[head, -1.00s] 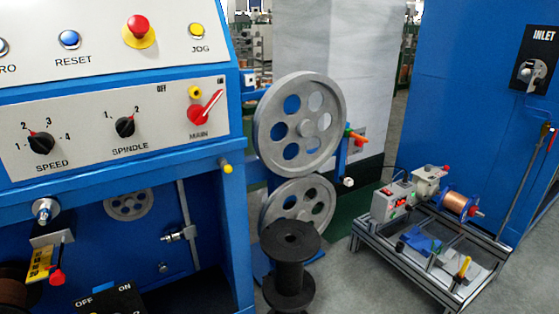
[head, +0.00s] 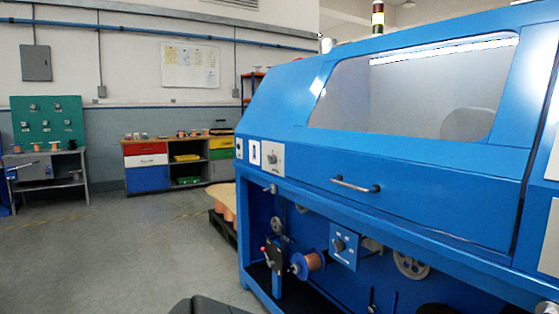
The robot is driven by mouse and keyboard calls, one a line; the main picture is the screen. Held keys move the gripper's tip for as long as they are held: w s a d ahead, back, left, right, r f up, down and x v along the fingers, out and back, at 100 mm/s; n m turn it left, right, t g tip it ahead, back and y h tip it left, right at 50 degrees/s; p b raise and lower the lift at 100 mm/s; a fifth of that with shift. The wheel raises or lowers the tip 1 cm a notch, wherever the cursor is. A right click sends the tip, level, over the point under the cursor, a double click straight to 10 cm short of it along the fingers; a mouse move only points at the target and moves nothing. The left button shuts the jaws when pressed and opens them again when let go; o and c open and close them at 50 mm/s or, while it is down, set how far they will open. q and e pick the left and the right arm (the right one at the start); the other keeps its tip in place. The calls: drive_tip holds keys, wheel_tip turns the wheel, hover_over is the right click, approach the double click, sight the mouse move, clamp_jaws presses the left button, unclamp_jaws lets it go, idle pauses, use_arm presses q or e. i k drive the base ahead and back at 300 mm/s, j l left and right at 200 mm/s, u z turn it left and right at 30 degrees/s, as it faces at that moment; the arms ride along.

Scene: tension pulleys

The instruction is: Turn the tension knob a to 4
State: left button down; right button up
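I cannot read any label naming tension knob a. A dark knob on a light plate (head: 272,159) sits at the left end of the blue machine (head: 400,195). Another dark knob (head: 339,246) is on a small blue box under the machine, to the right of a copper spool (head: 308,263). A green board (head: 48,119) at the far left carries several small dials. The settings of all these are too small to read. Neither of my grippers is in view.
A bench with coloured drawers (head: 147,178) stands against the back wall. A pallet with copper-coloured spools (head: 224,212) is beside the machine's left end. The grey floor (head: 130,250) at left is open. A dark shape (head: 212,306) is at the bottom edge.

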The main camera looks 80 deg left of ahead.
sight(273, 160)
drive_tip(key=u, duration=2.6)
drive_tip(key=i, duration=0.2)
